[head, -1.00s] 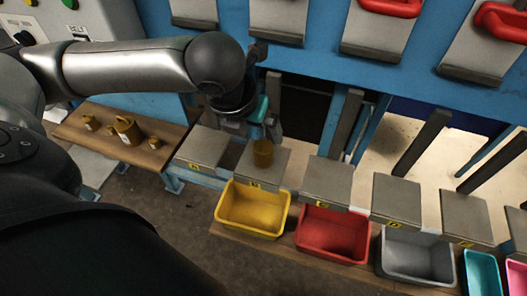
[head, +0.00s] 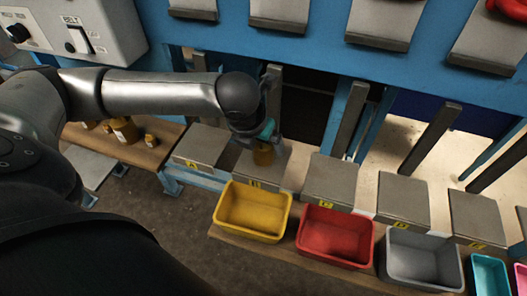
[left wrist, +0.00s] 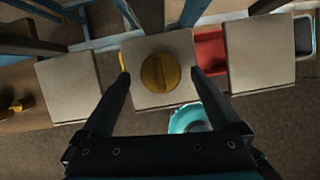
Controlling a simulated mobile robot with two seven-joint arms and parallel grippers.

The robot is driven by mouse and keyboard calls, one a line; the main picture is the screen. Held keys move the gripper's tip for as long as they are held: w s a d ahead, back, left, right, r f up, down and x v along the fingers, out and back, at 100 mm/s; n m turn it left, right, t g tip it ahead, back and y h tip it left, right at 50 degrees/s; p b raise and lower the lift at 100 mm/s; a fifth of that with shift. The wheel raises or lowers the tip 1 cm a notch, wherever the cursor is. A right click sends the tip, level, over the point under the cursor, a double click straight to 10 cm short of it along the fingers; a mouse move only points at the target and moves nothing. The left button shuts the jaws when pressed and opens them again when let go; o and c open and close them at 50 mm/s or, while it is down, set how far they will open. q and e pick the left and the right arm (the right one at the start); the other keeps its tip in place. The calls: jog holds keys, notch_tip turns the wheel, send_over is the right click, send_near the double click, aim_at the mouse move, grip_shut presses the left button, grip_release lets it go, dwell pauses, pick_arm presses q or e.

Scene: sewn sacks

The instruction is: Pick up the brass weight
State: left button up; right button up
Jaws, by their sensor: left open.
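A brass weight (head: 263,155), a short cylinder, stands on the grey plate marked B (head: 250,168), behind the yellow bin. In the left wrist view the weight (left wrist: 160,72) shows from above, round with a raised bar across its top. My left gripper (head: 265,147) is over plate B, pointing down at the weight. In the left wrist view its open fingers (left wrist: 160,74) lie on either side of the weight, with a gap at each side. I cannot tell whether the fingertips are down at its height. My right gripper is not in view.
More brass weights (head: 125,130) stand on a wooden bench at left, partly behind my arm. Yellow (head: 222,211), red (head: 303,236) and grey (head: 390,262) bins stand in front of the plates. Plates A (head: 200,145) and C (head: 330,178) flank B and look empty. Upright posts rise behind.

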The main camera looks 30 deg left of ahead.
aim_at(264, 147)
pick_arm(q)
jog(key=x, duration=0.3)
jog(key=shift+f+b, duration=0.25)
jog(key=shift+b, duration=0.1)
grip_shut()
dwell(0.4)
jog(key=shift+w+r, duration=0.15)
jog(key=shift+r, duration=0.05)
